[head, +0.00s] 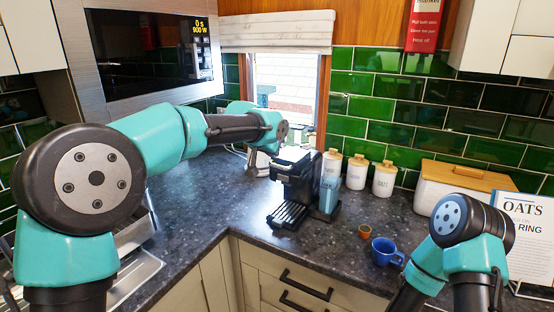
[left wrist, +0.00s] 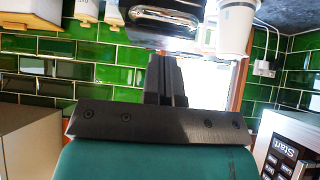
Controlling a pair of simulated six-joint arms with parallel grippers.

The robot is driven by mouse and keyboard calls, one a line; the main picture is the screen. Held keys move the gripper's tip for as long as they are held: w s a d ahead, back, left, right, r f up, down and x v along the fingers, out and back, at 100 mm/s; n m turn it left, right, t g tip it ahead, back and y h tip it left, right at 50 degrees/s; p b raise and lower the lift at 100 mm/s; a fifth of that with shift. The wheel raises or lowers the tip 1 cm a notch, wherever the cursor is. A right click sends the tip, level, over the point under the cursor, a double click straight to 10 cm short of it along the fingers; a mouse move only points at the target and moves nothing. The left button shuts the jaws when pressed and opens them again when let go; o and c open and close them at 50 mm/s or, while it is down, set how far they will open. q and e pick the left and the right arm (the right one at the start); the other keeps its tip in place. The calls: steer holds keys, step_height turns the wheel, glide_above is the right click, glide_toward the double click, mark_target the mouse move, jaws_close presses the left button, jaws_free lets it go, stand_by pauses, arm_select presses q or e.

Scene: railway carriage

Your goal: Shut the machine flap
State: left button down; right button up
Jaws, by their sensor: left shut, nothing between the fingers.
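The black coffee machine (head: 296,180) stands on the dark counter near the corner, its ribbed drip tray (head: 288,215) facing forward and a blue-grey tank (head: 329,194) at its right side. Its top is small and dark here, and I cannot make out how far its flap is open. My left arm reaches across from the left, its wrist end above and behind the machine. My left gripper (left wrist: 166,75) shows in the left wrist view, fingers together and empty. Its contact with the machine cannot be told. My right arm is at the lower right; its gripper is out of view.
Several white wooden-lidded canisters (head: 356,171) stand right of the machine. An orange cup (head: 365,231) and a blue mug (head: 386,252) sit in front. A bread box (head: 461,184) and an oats sign (head: 526,235) are at right. The microwave (head: 150,50) hangs upper left.

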arm_select(q)
steer(key=s+f+v, duration=0.1)
steer(key=v, duration=0.7)
steer(key=shift+s+a, duration=0.25)
steer(key=shift+a, duration=0.2)
steer(key=shift+r, duration=0.1)
steer(key=s+a+f+n+g, duration=0.1)
steer(key=s+a+f+g, duration=0.15)
steer(key=f, duration=1.55)
steer(key=s+a+f+n+g, duration=0.15)
steer(key=a+f, duration=0.25)
steer(key=f, duration=1.3)
steer(key=s+a+f+n+g, duration=0.1)
steer(key=s+a+f+n, duration=0.3)
steer(key=s+f, duration=0.9)
steer(key=s+a+f+g, duration=0.1)
steer(key=s+a+f, duration=0.1)
steer(key=s+f, duration=0.3)
steer(key=s+a+f+n, duration=0.1)
steer(key=s+a+f, duration=0.1)
steer(key=s+f, duration=0.4)
steer(key=s, duration=0.4)
steer(key=shift+a+f+g+y, duration=0.2)
steer(key=shift+a+g+y, duration=0.1)
steer(key=shift+g, duration=0.1)
steer(key=shift+w, duration=0.1)
